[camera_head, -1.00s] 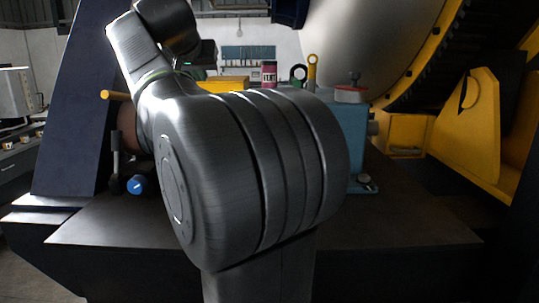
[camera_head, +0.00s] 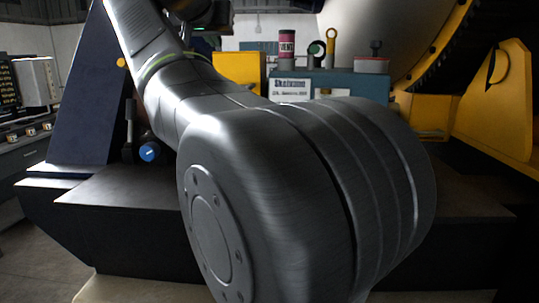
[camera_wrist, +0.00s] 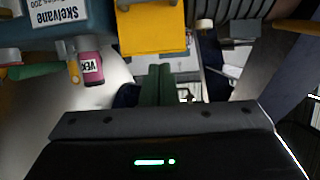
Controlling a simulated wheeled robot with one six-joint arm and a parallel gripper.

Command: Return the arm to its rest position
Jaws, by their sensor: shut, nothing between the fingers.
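My arm (camera_head: 280,190) fills the middle of the head view. Its large grey joint is close to the camera, and a link with a pale green ring rises to the upper left. The upper end of the arm runs out of the top of the picture. My gripper (camera_wrist: 159,72) shows in the wrist view as two greenish fingers pressed together, with nothing between them. It is apart from the things around it. The wrist picture looks upside down, as its label lettering is inverted.
A blue box (camera_head: 340,84) carries a pink can (camera_head: 286,50) and several small parts. A yellow block (camera_head: 238,72) stands left of it. A blue knob (camera_head: 149,152) sits by a dark slanted post (camera_head: 85,95). A yellow bracket (camera_head: 497,95) stands at right. The dark bench top (camera_head: 110,195) is clear at left.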

